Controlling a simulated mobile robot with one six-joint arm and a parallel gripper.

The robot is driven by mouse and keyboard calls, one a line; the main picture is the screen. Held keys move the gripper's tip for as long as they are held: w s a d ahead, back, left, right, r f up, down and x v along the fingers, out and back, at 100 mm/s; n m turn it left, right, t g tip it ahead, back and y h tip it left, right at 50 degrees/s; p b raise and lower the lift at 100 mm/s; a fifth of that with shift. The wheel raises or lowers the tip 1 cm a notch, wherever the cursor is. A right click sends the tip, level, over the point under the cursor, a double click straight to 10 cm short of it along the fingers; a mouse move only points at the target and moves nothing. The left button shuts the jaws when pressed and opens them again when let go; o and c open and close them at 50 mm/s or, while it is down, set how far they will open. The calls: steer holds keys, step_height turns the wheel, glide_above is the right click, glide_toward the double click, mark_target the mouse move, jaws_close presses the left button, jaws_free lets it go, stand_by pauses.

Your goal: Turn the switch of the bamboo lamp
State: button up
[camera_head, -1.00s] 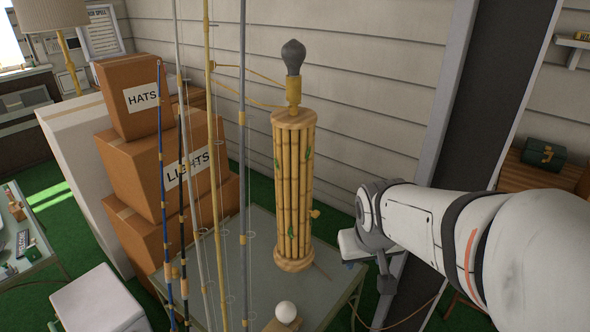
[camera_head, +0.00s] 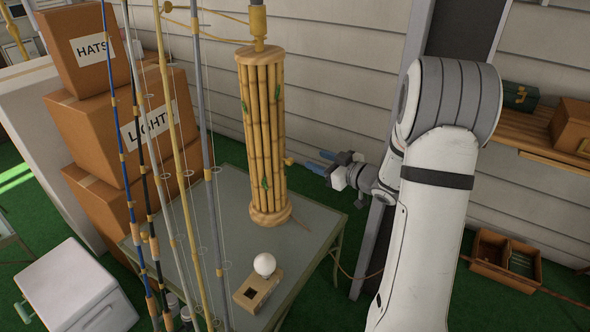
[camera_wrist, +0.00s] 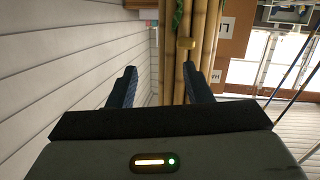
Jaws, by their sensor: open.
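The bamboo lamp (camera_head: 264,130) stands upright on a grey-green table (camera_head: 232,190), with its top cut off by the picture edge. Its switch is a small yellow knob (camera_head: 289,161) sticking out from the right side of the bamboo body.
Several fishing rods (camera_head: 178,150) stand left of the lamp. Stacked cardboard boxes (camera_head: 120,130) are at the left. A plank wall (camera_head: 330,60) is close behind the lamp.

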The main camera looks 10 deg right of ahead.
mark_target(293, 161)
steer(key=w+a+y, duration=0.1)
steer(key=a, duration=0.1)
steer(key=w+a+f+y+b, duration=0.1)
steer(key=a, duration=0.1)
steer(key=w+a+f+n+y+b, duration=0.1)
steer(key=a, duration=0.1)
steer(key=shift+w+g+y, duration=0.15)
steer(key=shift+g+y, duration=0.15)
steer(key=shift+y, duration=0.1)
steer(key=shift+c, duration=0.4)
